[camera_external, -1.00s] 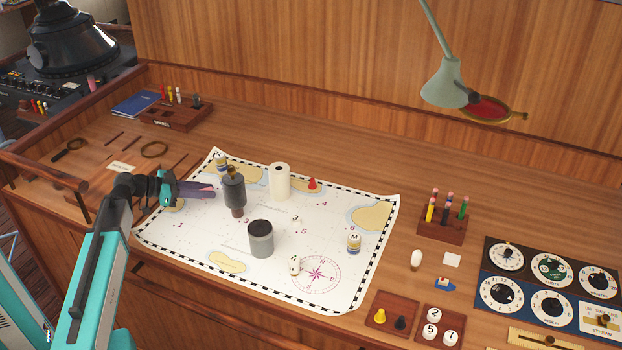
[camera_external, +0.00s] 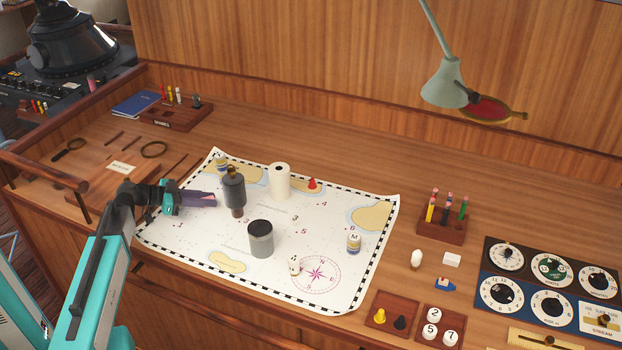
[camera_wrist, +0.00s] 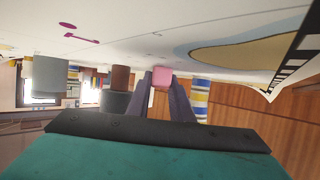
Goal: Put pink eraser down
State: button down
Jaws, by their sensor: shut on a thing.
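The pink eraser (camera_wrist: 161,77) shows in the wrist view, held between the tips of my two dark fingers. The eraser is mostly hidden there by the fingers. The wrist view appears upside down, with the chart across the top and the eraser close to its surface. I cannot tell whether the eraser touches the chart.
A grey cup (camera_external: 260,240), a white roll (camera_external: 279,182), a small jar (camera_external: 222,163) and a red piece (camera_external: 312,184) stand on the chart. A second jar (camera_external: 354,242) is at its right. Bare chart lies in front of the gripper, around the tan patch.

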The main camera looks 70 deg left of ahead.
jog(key=shift+f, duration=0.15)
jog(key=c, duration=1.6)
grip_release()
jog(key=shift+r, duration=0.3)
jog(key=shift+b+v, duration=1)
jog(key=shift+v, duration=2.7)
jog(key=shift+f, duration=0.1)
